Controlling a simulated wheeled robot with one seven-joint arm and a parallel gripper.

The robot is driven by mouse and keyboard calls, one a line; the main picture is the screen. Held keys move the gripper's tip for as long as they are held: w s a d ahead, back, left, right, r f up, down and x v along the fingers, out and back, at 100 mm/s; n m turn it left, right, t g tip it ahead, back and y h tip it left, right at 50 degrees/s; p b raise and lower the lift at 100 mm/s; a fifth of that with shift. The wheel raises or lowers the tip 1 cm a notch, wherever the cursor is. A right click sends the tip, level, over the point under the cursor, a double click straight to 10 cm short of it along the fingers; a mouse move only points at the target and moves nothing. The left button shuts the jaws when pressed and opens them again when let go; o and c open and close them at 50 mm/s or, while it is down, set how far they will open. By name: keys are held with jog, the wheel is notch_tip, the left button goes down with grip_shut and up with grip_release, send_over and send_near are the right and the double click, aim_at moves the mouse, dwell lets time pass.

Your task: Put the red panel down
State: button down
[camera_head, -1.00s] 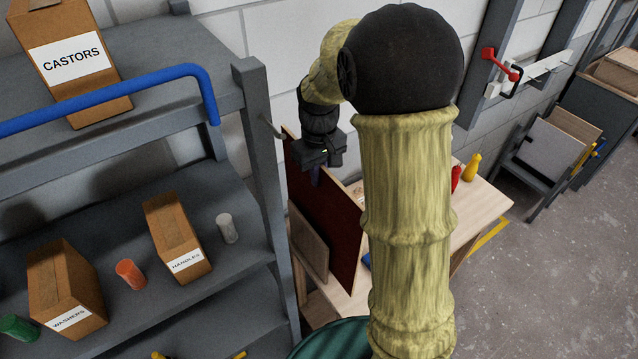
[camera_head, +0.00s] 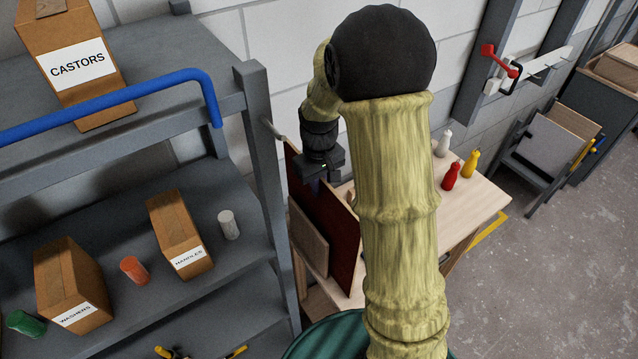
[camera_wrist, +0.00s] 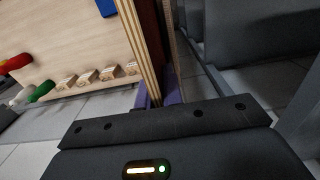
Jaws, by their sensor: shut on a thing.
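The red panel (camera_head: 341,237) stands upright on edge at the left end of the wooden bench, between the bench and the shelf post. My gripper (camera_head: 319,185) is at its top edge from above, shut on it. In the wrist view the panel (camera_wrist: 153,42) runs away between the purple fingers of my gripper (camera_wrist: 159,97), with its layered edge showing. A smaller brown panel (camera_head: 308,240) stands just left of it in the head view. My arm hides part of the bench, and I cannot tell whether the panel's lower edge touches anything.
The grey shelf unit (camera_head: 262,150) is close on the left, with boxes and small pots. The wooden bench (camera_head: 478,203) carries red (camera_head: 451,176), yellow (camera_head: 470,163) and white (camera_head: 443,143) bottles. In the wrist view, small wooden blocks (camera_wrist: 88,78) line the bench edge.

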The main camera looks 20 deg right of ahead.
jog(key=c, duration=1.5)
grip_release()
jog(key=shift+f, duration=0.1)
jog(key=shift+c, duration=0.2)
notch_tip(320, 180, up, 12)
jog(key=b, duration=0.3)
